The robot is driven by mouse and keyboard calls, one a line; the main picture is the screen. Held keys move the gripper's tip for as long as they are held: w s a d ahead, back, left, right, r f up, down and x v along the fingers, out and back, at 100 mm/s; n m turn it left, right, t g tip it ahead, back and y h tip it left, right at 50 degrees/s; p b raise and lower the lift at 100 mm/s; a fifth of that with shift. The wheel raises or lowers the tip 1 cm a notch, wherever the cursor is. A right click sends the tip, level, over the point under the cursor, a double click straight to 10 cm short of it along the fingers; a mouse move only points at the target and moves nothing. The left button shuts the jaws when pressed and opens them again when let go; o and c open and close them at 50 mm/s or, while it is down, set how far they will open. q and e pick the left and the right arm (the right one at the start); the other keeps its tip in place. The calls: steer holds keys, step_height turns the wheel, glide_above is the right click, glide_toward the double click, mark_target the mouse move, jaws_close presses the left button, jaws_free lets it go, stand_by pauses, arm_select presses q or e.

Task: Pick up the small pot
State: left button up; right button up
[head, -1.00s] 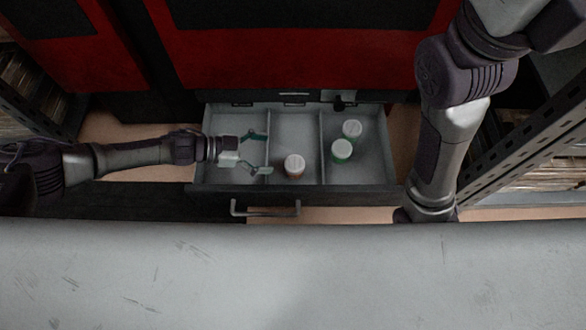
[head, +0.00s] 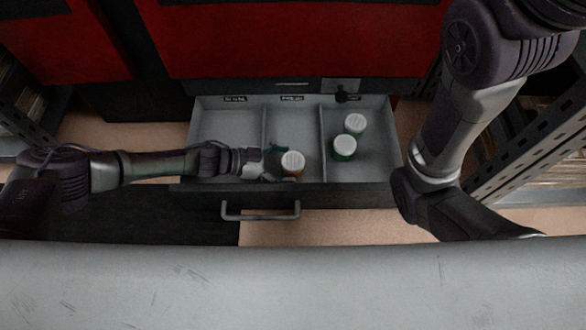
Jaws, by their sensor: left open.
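An open grey drawer (head: 225,125) with three compartments holds several small pots with white ridged lids. One pot with an orange-brown body (head: 292,163) stands upright at the front of the middle compartment. Two pots with green bodies, one nearer (head: 344,147) and one farther (head: 355,124), stand close together in the right compartment. My left gripper (head: 275,164) is open at the left side of the orange-brown pot; I cannot tell whether it touches it. My right gripper is out of view.
The drawer's handle (head: 260,217) sticks out in front. A pale worktop (head: 290,285) crosses the foreground. Red cabinet panels (head: 290,40) stand behind. Metal shelving (head: 540,140) is on the right. The left compartment looks empty.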

arm_select(q)
steer(key=shift+d+f, duration=0.2)
steer(key=shift+d, duration=0.25)
steer(key=shift+r, duration=0.1)
steer(key=c, duration=1.3)
